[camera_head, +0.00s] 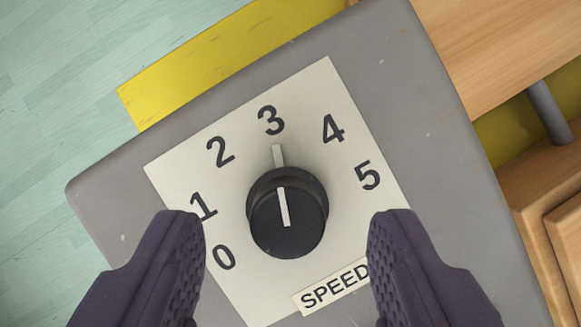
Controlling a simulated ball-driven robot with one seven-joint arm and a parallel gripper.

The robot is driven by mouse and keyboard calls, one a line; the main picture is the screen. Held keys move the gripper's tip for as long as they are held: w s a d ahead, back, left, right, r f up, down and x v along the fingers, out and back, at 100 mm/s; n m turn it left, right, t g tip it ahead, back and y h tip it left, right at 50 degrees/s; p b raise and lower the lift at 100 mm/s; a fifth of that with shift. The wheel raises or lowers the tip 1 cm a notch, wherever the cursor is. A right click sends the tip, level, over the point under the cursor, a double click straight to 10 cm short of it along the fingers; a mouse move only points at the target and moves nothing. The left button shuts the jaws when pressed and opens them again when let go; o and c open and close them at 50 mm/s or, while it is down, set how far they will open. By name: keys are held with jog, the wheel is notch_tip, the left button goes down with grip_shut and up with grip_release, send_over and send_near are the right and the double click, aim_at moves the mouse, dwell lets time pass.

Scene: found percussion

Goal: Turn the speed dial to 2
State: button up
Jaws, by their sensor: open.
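The speed dial (288,215) is a round black knob with a pale pointer line, in the middle of the camera_head view. Its pointer is turned to the 3. A cream plate (330,85) around it carries the numbers 0 to 5, with the 2 (220,152) at the upper left of the knob. A label (335,289) reading SPEED is partly hidden by the right finger. My gripper (287,225) is open, with one dark purple finger on each side of the knob and clear gaps to it in the picture. Nothing is between the fingers except the view of the knob.
The plate sits on a grey panel (400,60) with rounded corners. A yellow strip (200,62) runs behind its upper left edge. Wooden furniture (500,40) with a grey bar (548,112) is at the right. Pale green floorboards (60,80) show at the left.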

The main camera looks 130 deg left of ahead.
jog(key=shift+x, duration=0.95)
jog(key=shift+r, duration=0.1)
jog(key=c, duration=1)
jog(key=shift+n, duration=0.3)
jog(key=n+t+y+b, duration=0.1)
jog(key=n, duration=0.2)
jog(key=shift+d, duration=0.1)
jog(key=shift+s+n+t+y+b, duration=0.15)
jog(key=shift+n+y+b, duration=0.3)
jog(key=shift+n, duration=0.6)
jog(key=shift+w+n+t+y+b, duration=0.1)
jog(key=shift+n+t+y+b, duration=0.15)
jog(key=shift+n+b, duration=0.55)
jog(key=shift+n, duration=0.45)
